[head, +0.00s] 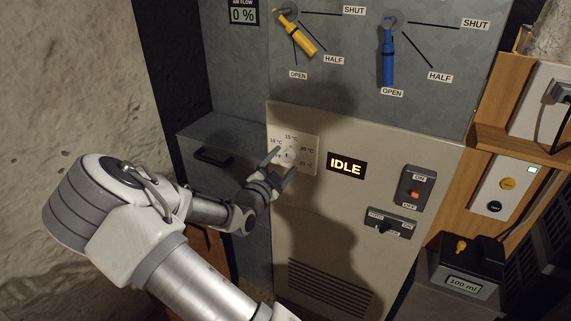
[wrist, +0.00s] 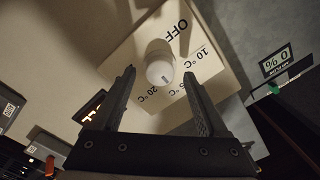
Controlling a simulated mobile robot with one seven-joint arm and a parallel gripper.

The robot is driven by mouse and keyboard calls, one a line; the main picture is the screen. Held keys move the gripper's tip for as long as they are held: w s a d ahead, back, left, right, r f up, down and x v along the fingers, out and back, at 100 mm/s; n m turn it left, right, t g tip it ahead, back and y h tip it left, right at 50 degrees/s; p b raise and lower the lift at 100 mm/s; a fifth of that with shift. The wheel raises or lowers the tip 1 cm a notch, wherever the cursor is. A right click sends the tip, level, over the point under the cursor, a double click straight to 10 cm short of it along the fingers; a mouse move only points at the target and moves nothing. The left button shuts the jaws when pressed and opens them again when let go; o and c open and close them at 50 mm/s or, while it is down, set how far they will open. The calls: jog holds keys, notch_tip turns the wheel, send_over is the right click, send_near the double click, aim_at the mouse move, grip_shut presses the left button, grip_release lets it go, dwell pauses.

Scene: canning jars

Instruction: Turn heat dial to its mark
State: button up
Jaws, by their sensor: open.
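The heat dial (head: 287,156) is a small white round knob on a pale square plate with temperature labels, including 10, 15 and 20 °C. In the wrist view the dial (wrist: 159,66) shows a small dark line on its face, and OFF is printed on the plate beside it. I cannot tell exactly which label the line points to. My gripper (head: 282,164) is open in front of the dial plate. In the wrist view the fingers (wrist: 159,74) are spread to either side of the knob, with gaps between them and it. Part of the lower scale is hidden by the right finger.
An IDLE display (head: 346,166) is right of the dial. Yellow (head: 301,37) and blue (head: 387,58) levers are above. A dark drawer handle (head: 213,157) sticks out at left.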

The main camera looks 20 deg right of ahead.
jog(key=shift+x, duration=1.1)
jog(key=shift+r, duration=0.1)
grip_shut()
